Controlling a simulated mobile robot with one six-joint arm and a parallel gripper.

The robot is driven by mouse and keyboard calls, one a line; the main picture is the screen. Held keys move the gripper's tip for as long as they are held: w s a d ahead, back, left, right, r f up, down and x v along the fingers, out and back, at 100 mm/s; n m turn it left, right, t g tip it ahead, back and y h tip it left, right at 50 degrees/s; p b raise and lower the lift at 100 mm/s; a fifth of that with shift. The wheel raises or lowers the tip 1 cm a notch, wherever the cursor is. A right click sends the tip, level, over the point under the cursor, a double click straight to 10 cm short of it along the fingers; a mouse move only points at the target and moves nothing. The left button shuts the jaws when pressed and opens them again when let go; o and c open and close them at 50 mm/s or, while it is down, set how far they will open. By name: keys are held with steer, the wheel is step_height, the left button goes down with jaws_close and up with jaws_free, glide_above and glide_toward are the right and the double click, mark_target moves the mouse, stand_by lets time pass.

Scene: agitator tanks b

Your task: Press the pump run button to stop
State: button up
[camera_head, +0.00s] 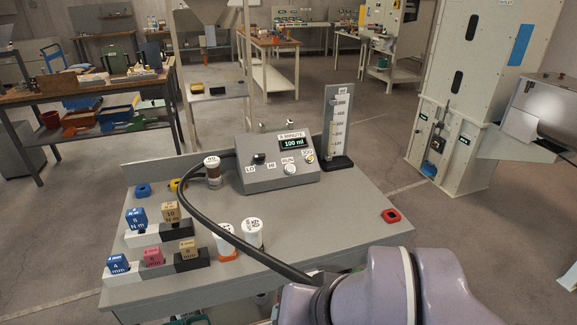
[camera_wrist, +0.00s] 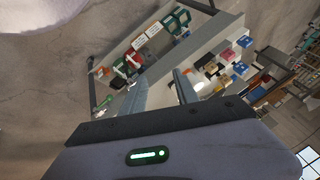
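The pump control box (camera_head: 279,163) is grey and stands at the back middle of the grey bench in the head view. Its lit display (camera_head: 292,143) reads 100 ml. A round white button (camera_head: 290,169) marked RUN sits on its sloped front. A small yellowish button (camera_head: 310,157) is to its right, and a black LO/HI knob (camera_head: 259,158) to its left. My gripper (camera_wrist: 161,78) shows in the wrist view with its two fingers apart and nothing seen between them. It is not visible in the head view, where my arm fills the bottom right. I cannot make out the control box in the wrist view.
Colored blocks (camera_head: 137,218) on holders and white-capped jars (camera_head: 253,233) stand on the left and middle. A graduated cylinder stand (camera_head: 338,130) is right of the box.

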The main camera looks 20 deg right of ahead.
stand_by(0.3)
jaws_close()
stand_by(1.6)
